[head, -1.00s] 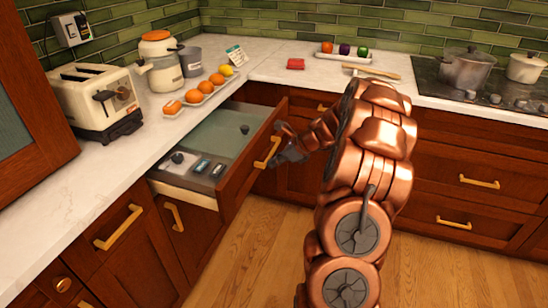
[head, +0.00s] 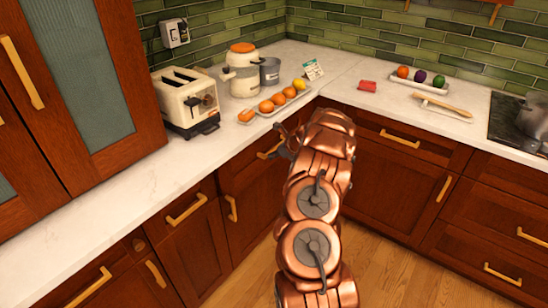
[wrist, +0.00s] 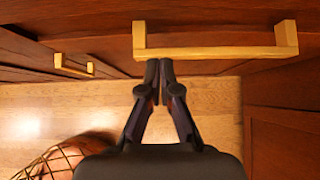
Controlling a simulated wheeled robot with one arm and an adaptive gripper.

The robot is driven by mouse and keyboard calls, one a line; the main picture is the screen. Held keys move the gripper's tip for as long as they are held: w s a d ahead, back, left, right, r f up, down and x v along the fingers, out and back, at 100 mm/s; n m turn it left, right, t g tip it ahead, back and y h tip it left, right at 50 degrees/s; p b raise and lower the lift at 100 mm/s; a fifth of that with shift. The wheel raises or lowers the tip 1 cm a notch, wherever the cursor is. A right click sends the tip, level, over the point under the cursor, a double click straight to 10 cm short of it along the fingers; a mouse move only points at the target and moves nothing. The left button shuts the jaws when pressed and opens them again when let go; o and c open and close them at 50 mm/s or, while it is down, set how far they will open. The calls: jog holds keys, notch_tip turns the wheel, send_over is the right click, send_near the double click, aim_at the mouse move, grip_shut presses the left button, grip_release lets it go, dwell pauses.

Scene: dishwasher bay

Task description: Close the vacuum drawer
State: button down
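In the wrist view the brass handle (wrist: 215,53) crosses the top of the picture. My gripper (wrist: 160,63) has its two fingertips together, right at the lower edge of the handle bar. I see nothing between them, and cannot tell whether they touch the bar. In the head view my gripper (head: 284,142) is partly hidden by my arm.
The counter above holds a toaster (head: 187,100), an orange-lidded container (head: 243,75), a grey pot (head: 269,71) and a tray (head: 262,115) with several round items. Brown cabinets with brass handles flank the drawer. Open wood floor (head: 373,262) lies in front.

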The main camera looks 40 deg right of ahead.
jog(key=shift+w+a+p, duration=0.25)
jog(key=shift+w+p, duration=0.05)
jog(key=shift+w, duration=0.8)
jog(key=shift+w+r, duration=0.1)
jog(key=shift+w, duration=0.05)
jog(key=shift+w+a, duration=0.15)
jog(key=shift+a, duration=0.1)
jog(key=shift+s, duration=0.25)
jog(key=s+d+f+b+v, duration=0.1)
jog(key=s+f+v, duration=0.1)
jog(key=v, duration=1.1)
jog(key=shift+b, duration=0.35)
